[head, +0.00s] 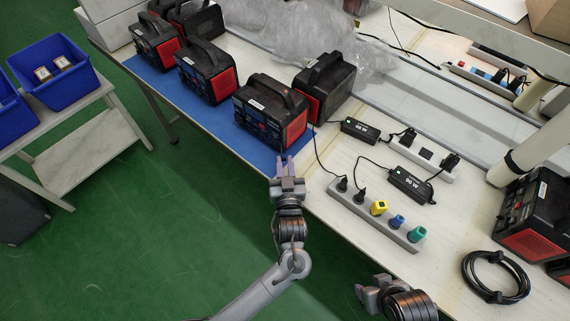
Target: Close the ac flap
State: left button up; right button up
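Black power stations with red side panels stand along the blue mat (232,122). The nearest power station (270,112) faces the table's front edge, with its handle on top. I cannot make out an AC flap on it or whether one is open; the front details are too small. My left gripper (285,164) points up the picture, just below this station's lower front, over the mat's edge. Its fingertips are close together and I see nothing held. My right gripper (364,294) is low in the picture, off the table's front edge, away from the stations; its opening is unclear.
Right of the mat lie a power strip (376,212) with coloured plugs, black adapters (410,184) and a coiled cable (495,277). Another power station (535,215) stands at far right. Blue bins (52,72) sit on a side rack. Green floor is clear in front.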

pick_arm(q)
grip_shut()
jog(key=shift+a+h, duration=0.15)
jog(key=shift+h, duration=0.15)
